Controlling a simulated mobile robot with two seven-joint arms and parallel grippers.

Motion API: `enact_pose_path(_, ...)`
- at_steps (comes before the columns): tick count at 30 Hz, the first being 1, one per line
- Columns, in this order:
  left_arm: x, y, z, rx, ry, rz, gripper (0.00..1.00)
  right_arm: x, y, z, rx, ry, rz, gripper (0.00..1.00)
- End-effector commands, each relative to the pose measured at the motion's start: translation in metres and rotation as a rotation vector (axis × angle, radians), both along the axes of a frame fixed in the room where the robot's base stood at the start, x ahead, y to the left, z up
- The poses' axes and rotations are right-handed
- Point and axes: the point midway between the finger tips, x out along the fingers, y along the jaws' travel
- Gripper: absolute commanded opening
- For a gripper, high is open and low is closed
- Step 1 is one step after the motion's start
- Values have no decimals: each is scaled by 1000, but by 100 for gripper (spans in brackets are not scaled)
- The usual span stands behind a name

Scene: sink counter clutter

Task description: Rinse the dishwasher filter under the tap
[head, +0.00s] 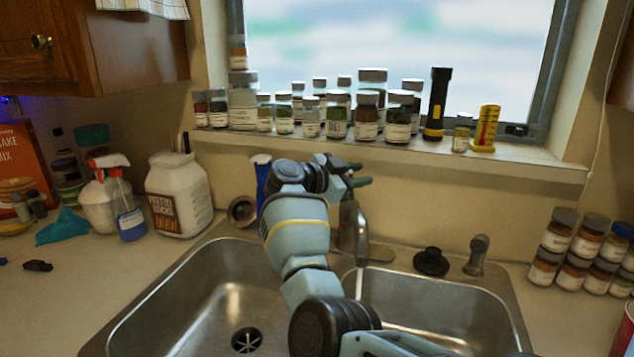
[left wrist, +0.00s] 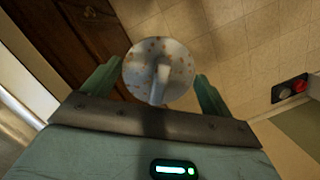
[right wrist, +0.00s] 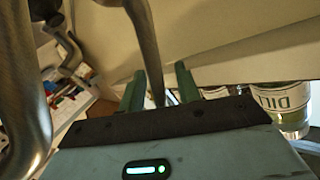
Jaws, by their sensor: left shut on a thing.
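The dishwasher filter (left wrist: 175,62), a round pale disc with brown specks and a central stem, is between the fingers of my left gripper (left wrist: 158,85), which is shut on it. Cabinet doors and tiled floor show behind it. My left arm is outside the head view. The metal tap (head: 361,232) stands behind the sink divider; a thin pale streak under its spout looks like running water. My right gripper (head: 362,174) is behind the tap, below the sill. In the right wrist view, its fingers are apart, with a thin metal rod (right wrist: 144,45) passing between them.
The double sink has a left basin (head: 190,310) and right basin (head: 430,300). A black stopper (head: 431,262) lies behind the right basin. Jars (head: 366,115) and a flashlight (head: 437,103) line the sill. A spray bottle (head: 128,210) and white tub (head: 178,195) stand left; stacked jars (head: 570,245) stand right.

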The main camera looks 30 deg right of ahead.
Motion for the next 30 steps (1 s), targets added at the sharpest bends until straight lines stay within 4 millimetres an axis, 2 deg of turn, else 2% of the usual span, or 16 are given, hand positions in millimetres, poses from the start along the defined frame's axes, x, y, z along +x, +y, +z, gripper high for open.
enact_pose_path(8,0,0,0,0,-1,0,62,0,1,1,0,-1,0,36)
enact_pose_path(13,0,0,-1,0,1,0,62,1,11,2,0,-1,2,36)
enact_pose_path(17,0,0,-4,0,5,0,62,1,32,4,2,-3,4,36)
enact_pose_path(24,-2,0,-13,0,20,0,62,2,80,10,2,0,4,36)
enact_pose_path(30,-3,0,-20,0,29,0,62,2,108,15,1,1,1,36)
